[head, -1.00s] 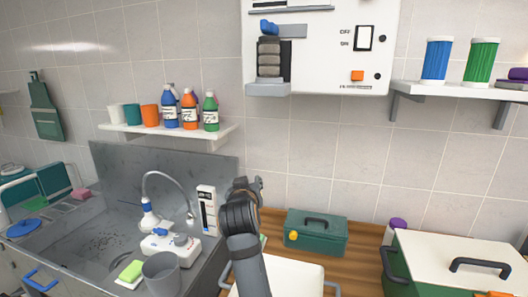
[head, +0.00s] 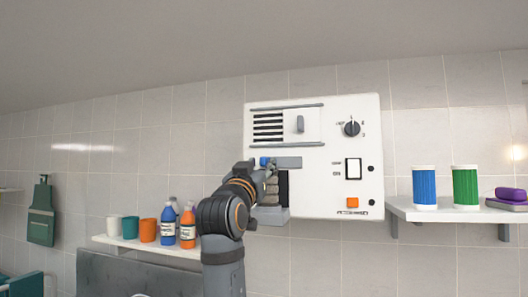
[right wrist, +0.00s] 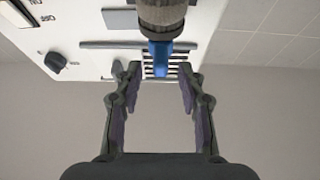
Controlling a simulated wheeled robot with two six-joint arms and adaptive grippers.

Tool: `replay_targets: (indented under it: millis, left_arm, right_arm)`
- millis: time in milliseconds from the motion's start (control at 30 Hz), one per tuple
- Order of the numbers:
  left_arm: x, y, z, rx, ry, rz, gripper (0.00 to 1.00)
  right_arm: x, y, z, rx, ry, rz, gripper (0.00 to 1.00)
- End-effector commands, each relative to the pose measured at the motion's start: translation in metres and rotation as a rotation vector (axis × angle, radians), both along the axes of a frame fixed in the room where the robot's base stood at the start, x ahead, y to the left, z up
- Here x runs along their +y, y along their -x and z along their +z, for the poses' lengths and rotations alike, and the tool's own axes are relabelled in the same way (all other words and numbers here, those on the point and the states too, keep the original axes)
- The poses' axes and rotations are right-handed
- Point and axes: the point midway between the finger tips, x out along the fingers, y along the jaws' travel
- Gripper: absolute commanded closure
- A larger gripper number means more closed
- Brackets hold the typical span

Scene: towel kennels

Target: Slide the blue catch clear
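The blue catch (head: 264,161) sits at the top of a grey ribbed column (head: 271,190) on the lower left of the white wall unit (head: 325,122). My right gripper (head: 262,170) is in front of the unit at the catch, partly covering the column. In the right wrist view, the blue catch (right wrist: 160,56) juts from the rounded grey end of the column (right wrist: 163,14). My open right fingers (right wrist: 158,82) stand to either side of the catch's tip, with visible gaps. I cannot tell whether they touch it. My left gripper is not in view.
The unit also carries a vent (head: 268,126), a dial (head: 352,128), a switch (head: 353,169) and an orange button (head: 352,203). A left shelf (head: 150,245) holds cups and bottles. A right shelf (head: 440,212) holds blue and green canisters.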

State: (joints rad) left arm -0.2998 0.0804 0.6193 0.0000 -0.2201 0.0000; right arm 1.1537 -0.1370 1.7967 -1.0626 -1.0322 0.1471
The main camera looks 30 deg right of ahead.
Motion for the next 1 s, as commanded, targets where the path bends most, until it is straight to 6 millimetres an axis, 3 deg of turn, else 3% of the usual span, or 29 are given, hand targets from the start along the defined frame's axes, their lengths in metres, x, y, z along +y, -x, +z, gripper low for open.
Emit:
replay_targets:
  millis: [33, 167, 533, 833, 1000]
  left_arm:
    - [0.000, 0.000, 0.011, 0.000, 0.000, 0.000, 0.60]
    - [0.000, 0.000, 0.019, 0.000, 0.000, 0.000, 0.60]
    - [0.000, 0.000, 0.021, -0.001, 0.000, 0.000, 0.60]
    - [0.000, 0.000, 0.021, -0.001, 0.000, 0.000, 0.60]
    - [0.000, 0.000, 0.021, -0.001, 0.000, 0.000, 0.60]
  right_arm:
    - [-0.008, -0.005, 0.009, 0.002, 0.002, -0.003, 0.60]
    - [-0.020, -0.017, 0.014, 0.001, 0.001, -0.002, 0.60]
    - [-0.027, -0.023, 0.013, 0.000, -0.002, 0.002, 0.60]
    - [-0.027, -0.023, 0.013, 0.000, -0.001, 0.001, 0.98]
    - [-0.027, -0.023, 0.013, 0.000, -0.001, 0.001, 1.00]
